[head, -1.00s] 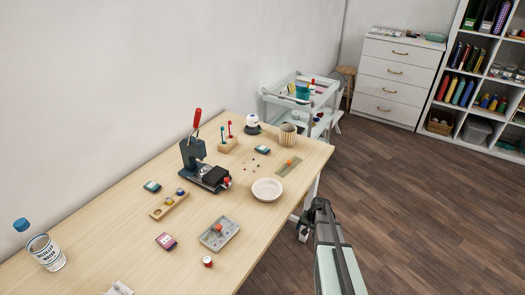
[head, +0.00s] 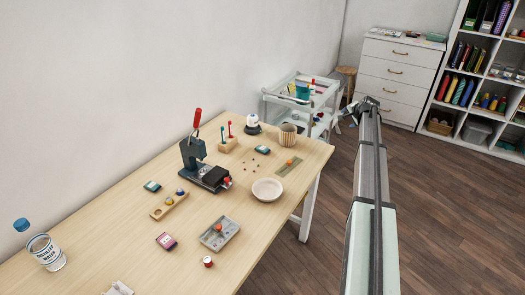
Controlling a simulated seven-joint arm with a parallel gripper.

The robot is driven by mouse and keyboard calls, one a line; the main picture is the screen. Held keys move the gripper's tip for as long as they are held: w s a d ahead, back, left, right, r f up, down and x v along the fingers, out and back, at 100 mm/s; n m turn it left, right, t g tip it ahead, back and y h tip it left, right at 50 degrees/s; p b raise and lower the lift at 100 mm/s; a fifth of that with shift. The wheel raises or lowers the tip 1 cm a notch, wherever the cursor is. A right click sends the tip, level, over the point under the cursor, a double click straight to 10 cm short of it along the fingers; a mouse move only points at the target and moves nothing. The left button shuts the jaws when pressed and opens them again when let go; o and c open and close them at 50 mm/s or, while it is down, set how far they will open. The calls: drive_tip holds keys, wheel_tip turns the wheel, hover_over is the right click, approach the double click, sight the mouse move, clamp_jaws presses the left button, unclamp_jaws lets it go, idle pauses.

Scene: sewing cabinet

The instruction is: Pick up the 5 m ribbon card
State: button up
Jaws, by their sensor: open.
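I cannot make out which thing is the 5 m ribbon card; labels are too small to read. Small flat packs lie on the table: a teal one (head: 152,186) at the left, a pink one (head: 166,241) nearer the front, and another teal one (head: 262,149) towards the back. My gripper (head: 350,112) is at the far end of my arm, just right of the white trolley (head: 268,97). It is open, small and partly hidden by my arm. The trolley's top holds a teal container (head: 302,92) and several small items.
The table (head: 110,240) bears a hand press (head: 193,152), a white bowl (head: 267,190), a ribbed pot (head: 288,136), a grey tray (head: 228,236) and a bottle (head: 47,254). A white drawer unit (head: 387,77) and shelves (head: 490,85) stand behind. The floor at right is clear.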

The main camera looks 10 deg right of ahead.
drive_tip(key=w+a+r+m+y, duration=0.1)
drive_tip(key=w+a+r+m, duration=0.2)
drive_tip(key=a, duration=0.5)
drive_tip(key=m+g, duration=0.9)
drive_tip(key=m, duration=0.1)
hover_over(263, 148)
drive_tip(key=f, duration=0.7)
drive_tip(key=shift+s+f, duration=0.2)
drive_tip(key=shift+f, duration=0.1)
drive_tip(key=shift+w+f, duration=0.15)
drive_tip(key=shift+f, duration=1.45)
drive_tip(key=shift+w+f, duration=0.1)
drive_tip(key=shift+f, duration=1.5)
drive_tip(key=c, duration=1.1)
drive_tip(key=shift+r, duration=0.15)
